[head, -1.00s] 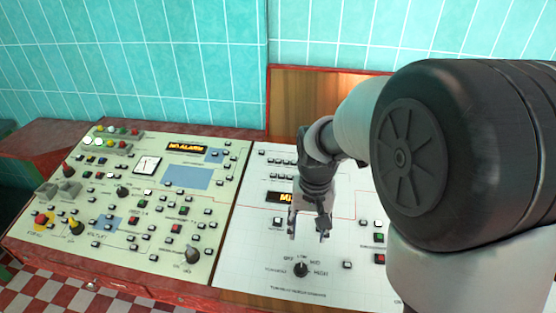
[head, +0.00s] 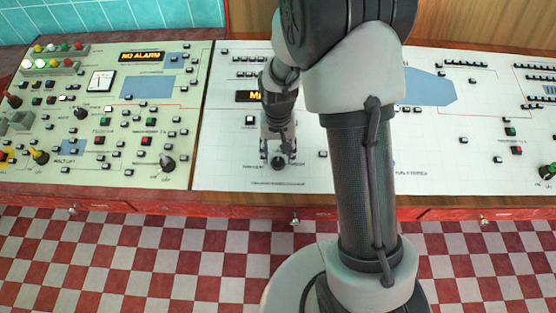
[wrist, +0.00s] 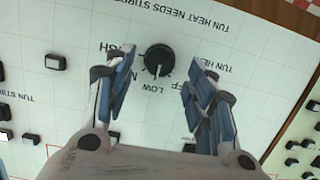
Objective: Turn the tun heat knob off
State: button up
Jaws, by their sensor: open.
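The tun heat knob (wrist: 158,60) is a round black dial on a white panel (wrist: 60,25). In the wrist view it sits between the blue-padded fingers of my open gripper (wrist: 163,66), near their tips, with a gap on both sides. Its white pointer mark points down in that view, towards the upside-down word LOW. HIGH is left of the knob; the OFF label on the right is partly hidden by a finger. In the head view my gripper (head: 278,154) points down at the knob (head: 278,164) near the panel's front edge.
Small push buttons (wrist: 55,62) lie left of the gripper in the wrist view. A greenish panel (head: 100,177) with another dark knob (head: 167,164) stands to the left. A red-and-white checked floor (head: 150,260) lies in front. My arm hides part of the white panel.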

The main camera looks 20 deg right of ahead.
aim_at(278, 162)
jog(key=shift+f+b, duration=0.3)
jog(key=shift+f, duration=1.2)
jog(key=c, duration=1.1)
